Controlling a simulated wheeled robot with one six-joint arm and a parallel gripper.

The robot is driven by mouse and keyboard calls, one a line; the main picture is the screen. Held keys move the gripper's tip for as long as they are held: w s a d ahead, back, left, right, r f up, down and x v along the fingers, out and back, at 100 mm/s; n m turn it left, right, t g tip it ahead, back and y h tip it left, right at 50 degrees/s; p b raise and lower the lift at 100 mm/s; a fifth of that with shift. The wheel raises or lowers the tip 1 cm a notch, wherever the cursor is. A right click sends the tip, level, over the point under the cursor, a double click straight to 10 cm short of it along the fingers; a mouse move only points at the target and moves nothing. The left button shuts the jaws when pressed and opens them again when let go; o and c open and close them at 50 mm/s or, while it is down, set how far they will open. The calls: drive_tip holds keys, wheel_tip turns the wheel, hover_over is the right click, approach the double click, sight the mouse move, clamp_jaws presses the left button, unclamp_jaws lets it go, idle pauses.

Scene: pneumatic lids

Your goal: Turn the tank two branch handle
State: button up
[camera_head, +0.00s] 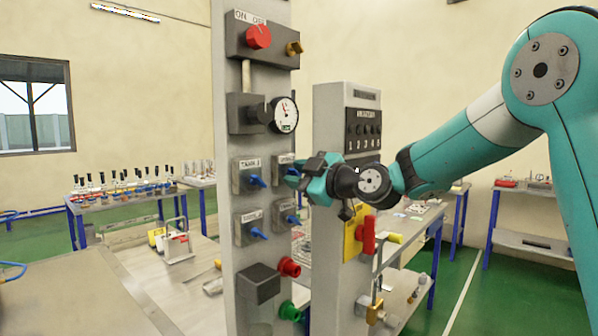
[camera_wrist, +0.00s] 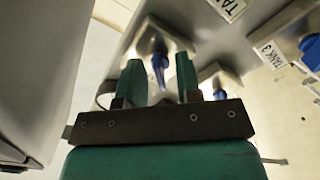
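In the head view, several blue valve handles sit on grey square plates on the upright panel. My gripper (camera_head: 297,178) is at the upper right handle (camera_head: 286,181), partly hiding its plate; its label is too small to read there. In the wrist view, my gripper (camera_wrist: 158,68) is open, with one teal finger on each side of a blue handle (camera_wrist: 159,64). I see no clear contact with it. A cut-off label (camera_wrist: 230,7) starting "TAN" shows above right, its number out of frame. Another blue handle (camera_wrist: 311,52) at the right edge has a "TANK 3" label (camera_wrist: 270,54).
Above the handles are a red knob (camera_head: 258,37) and a dial gauge (camera_head: 285,115). Red (camera_head: 289,267) and green (camera_head: 290,311) fittings stick out below. A second panel (camera_head: 330,105) with a red handle (camera_head: 368,236) stands close on the right, under my arm.

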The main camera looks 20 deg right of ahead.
clamp_jaws()
drive_tip(key=shift+f+m+b, duration=0.1)
drive_tip(key=shift+m+b, duration=0.2)
drive_tip(key=shift+b, duration=0.1)
drive_tip(key=m+b, duration=0.5)
drive_tip(key=m, duration=0.6)
drive_tip(key=shift+m+b, duration=0.3)
drive_tip(key=shift+m, duration=0.1)
drive_tip(key=m, duration=0.5)
drive_tip(key=shift+m, duration=0.4)
